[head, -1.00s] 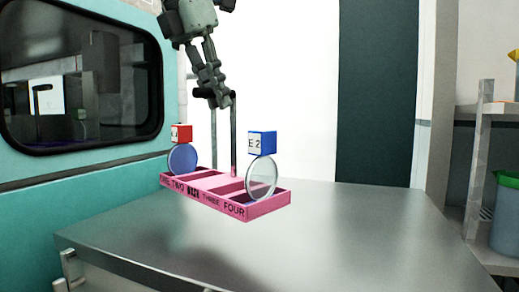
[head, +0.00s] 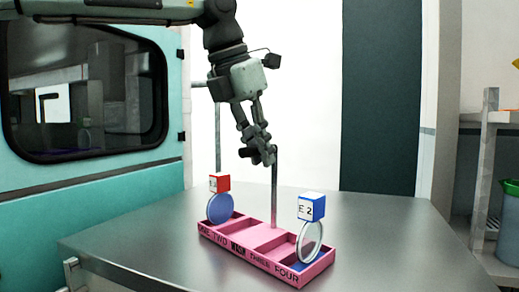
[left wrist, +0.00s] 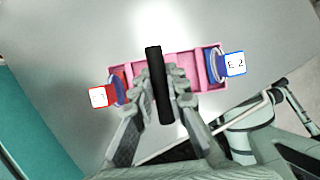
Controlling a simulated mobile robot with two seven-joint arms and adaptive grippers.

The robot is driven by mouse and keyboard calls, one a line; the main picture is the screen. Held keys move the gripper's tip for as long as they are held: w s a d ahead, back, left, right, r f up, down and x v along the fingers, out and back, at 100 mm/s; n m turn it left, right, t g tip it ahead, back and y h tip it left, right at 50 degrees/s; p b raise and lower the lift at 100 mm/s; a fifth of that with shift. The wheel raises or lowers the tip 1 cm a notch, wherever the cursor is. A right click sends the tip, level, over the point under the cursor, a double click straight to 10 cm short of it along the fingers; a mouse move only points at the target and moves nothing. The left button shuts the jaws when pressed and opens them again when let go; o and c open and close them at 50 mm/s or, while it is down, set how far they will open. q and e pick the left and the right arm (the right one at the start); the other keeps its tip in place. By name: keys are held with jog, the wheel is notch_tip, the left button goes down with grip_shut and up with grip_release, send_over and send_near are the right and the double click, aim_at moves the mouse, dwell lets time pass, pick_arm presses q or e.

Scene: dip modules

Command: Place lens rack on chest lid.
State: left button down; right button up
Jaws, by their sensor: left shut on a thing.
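The pink lens rack (head: 262,243) has slots marked with words and an upright handle with a black grip bar. It holds a blue lens (head: 220,208) with a red block on top at its left end and a clear lens (head: 310,242) with a blue E2 block at its right end. My left gripper (head: 258,153) is shut on the black grip bar, which shows between its fingers in the left wrist view (left wrist: 158,85). The rack is level, low over the grey metal chest lid (head: 395,225); I cannot tell whether it touches. My right gripper is not in view.
A teal wall with a dark window (head: 85,95) stands at the left. A shelf (head: 487,150) with a blue bin (head: 510,232) stands at the right. The lid is bare to the right of the rack.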

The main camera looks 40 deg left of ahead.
pick_arm(q)
jog(key=c, duration=1.5)
grip_release()
jog(key=v, duration=1.2)
